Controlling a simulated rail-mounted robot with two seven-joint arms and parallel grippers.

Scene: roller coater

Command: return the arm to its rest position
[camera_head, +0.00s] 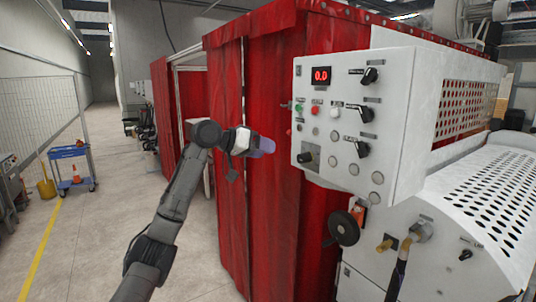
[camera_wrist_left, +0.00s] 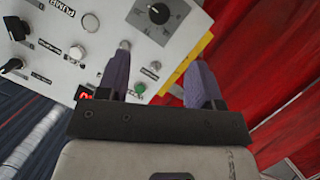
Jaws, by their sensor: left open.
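My left arm (camera_head: 178,190) comes in from the bottom left of the head view. It reaches up toward the control panel. My left gripper (camera_head: 268,145) is just left of the white control panel (camera_head: 335,80), apart from it as far as I can tell, with the red curtain behind. In the left wrist view the gripper (camera_wrist_left: 157,50) shows two purple fingers spread apart with nothing between them. Beyond them is the panel face (camera_wrist_left: 110,20), with a black knob (camera_wrist_left: 158,13) and a green button (camera_wrist_left: 140,88). My right gripper is not in view.
Red curtains (camera_head: 272,120) hang behind the gripper. The roller coater (camera_head: 480,200) with a perforated cover stands at the right. A handwheel (camera_head: 344,228) sits below the panel. A blue cart (camera_head: 70,152) stands far left. The floor (camera_head: 110,150) left of my arm is open.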

